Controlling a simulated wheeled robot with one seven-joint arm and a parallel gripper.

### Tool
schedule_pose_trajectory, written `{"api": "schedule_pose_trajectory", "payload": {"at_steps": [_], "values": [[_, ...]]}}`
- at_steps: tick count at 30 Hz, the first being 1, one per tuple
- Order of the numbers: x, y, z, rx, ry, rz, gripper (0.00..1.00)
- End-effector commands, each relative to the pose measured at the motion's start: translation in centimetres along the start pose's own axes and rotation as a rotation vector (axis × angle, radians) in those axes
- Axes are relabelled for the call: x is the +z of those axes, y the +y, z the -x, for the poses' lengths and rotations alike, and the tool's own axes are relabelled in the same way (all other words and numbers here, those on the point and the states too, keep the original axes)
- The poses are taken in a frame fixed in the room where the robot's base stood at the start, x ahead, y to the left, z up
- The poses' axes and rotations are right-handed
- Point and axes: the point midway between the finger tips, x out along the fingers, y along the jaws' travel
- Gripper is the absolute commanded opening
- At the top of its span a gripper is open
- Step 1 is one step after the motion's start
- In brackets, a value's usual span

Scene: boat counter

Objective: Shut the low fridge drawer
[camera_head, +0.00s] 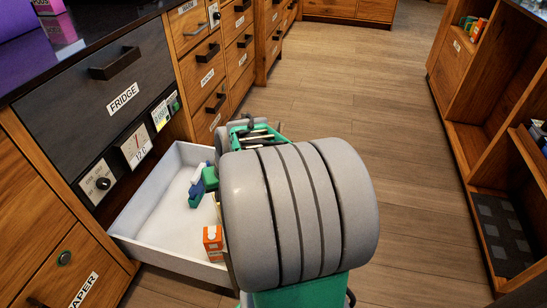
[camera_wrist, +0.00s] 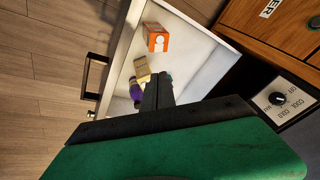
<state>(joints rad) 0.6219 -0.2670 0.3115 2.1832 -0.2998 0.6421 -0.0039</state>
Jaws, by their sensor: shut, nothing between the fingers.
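The low fridge drawer (camera_head: 160,225) stands pulled out below the dark fridge front (camera_head: 115,100) labelled FRIDGE. Its white interior holds a few small items. In the wrist view the drawer's floor (camera_wrist: 195,45) and its dark handle (camera_wrist: 95,72) on the outer front show. My gripper's fingers (camera_wrist: 158,90) are shut and empty, over the open drawer in that view. They are apart from the handle. Whether they touch anything in the drawer I cannot tell. In the head view my arm hides the drawer's front and the fingertips.
Inside the drawer are an orange box (camera_head: 213,241), green and blue items (camera_head: 203,182), a beige item (camera_wrist: 142,70) and a purple one (camera_wrist: 136,92). Wooden drawers with handles line the left. An open shelf unit (camera_head: 480,130) stands at right. The wooden floor between (camera_head: 340,90) is clear.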

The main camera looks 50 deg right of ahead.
Motion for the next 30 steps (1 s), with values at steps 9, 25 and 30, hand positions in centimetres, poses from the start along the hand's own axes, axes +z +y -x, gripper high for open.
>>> {"api": "schedule_pose_trajectory", "payload": {"at_steps": [9, 25, 30], "values": [[-4.1, 21.7, 3.2, -0.054, 0.292, -0.481, 0.0], [-5.7, 24.7, -3.6, -0.058, 0.339, -0.532, 0.0], [-7.1, 24.7, -6.8, -0.057, 0.34, -0.53, 0.0]]}}
